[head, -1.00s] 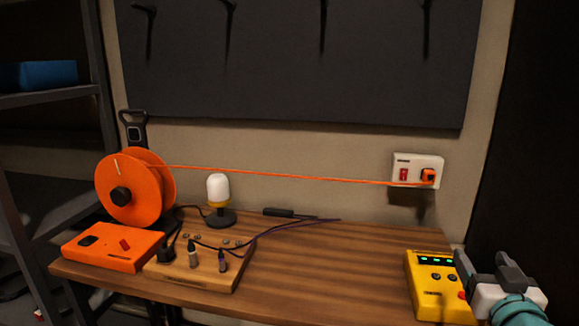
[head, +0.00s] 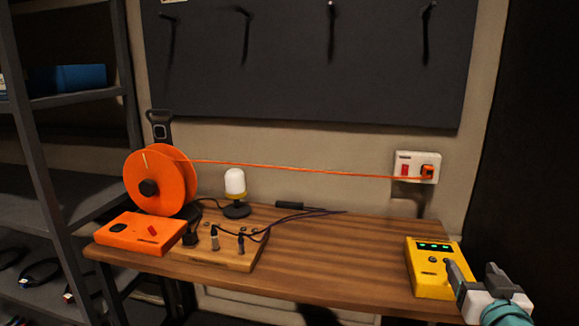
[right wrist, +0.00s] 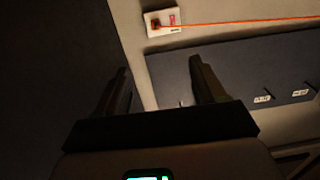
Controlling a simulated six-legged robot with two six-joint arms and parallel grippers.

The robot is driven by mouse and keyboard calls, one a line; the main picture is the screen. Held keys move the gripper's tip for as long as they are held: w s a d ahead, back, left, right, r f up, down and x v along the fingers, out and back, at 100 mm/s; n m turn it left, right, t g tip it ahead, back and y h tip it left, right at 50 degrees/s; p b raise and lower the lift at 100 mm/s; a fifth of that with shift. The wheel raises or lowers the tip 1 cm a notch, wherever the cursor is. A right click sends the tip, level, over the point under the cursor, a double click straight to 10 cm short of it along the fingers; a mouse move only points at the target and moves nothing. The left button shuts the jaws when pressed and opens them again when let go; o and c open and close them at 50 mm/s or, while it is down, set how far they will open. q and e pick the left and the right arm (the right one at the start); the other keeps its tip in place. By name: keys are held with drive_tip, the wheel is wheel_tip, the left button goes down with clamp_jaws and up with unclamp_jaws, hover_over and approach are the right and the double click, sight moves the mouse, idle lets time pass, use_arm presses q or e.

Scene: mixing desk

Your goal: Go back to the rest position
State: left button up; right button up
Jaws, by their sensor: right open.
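My right gripper (head: 474,275) is at the lower right of the head view, beside the right side of the yellow box (head: 426,281) with green lights. Its two fingers are apart with nothing between them. In the right wrist view my right gripper (right wrist: 160,85) also shows open and empty, with the wall behind it. I cannot tell whether it touches the yellow box. My left gripper is not in view.
A wooden desk (head: 330,262) carries an orange cable reel (head: 172,192), an orange box (head: 140,234), a wooden plug block (head: 215,256) and a white lamp (head: 235,183). An orange cable runs taut to a wall socket (head: 404,168). A shelf (head: 70,205) stands at left. The desk's middle is clear.

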drive_tip(key=s+a+f+n+g+y+p, duration=0.15)
drive_tip(key=a+f+g, duration=0.35)
drive_tip(key=f, duration=0.7)
drive_tip(key=a+f+n+g+y+p, duration=0.1)
drive_tip(key=a+f+g+y+p, duration=0.15)
drive_tip(key=a+f, duration=0.75)
drive_tip(key=s+a+f+m+g+y+p, duration=0.1)
drive_tip(key=s+a+f+g, duration=0.2)
drive_tip(key=s+f, duration=0.5)
drive_tip(key=s+a+f+m+g+y+p, duration=0.1)
drive_tip(key=s+a+f+g, duration=0.3)
drive_tip(key=s, duration=1)
wheel_tip(320, 180, down, 5)
drive_tip(key=shift+s+a+r+g+y+p, duration=0.2)
drive_tip(key=shift+s+g+y+p, duration=0.25)
drive_tip(key=shift+g+y, duration=0.45)
drive_tip(key=shift+w, duration=0.1)
drive_tip(key=shift+a, duration=0.2)
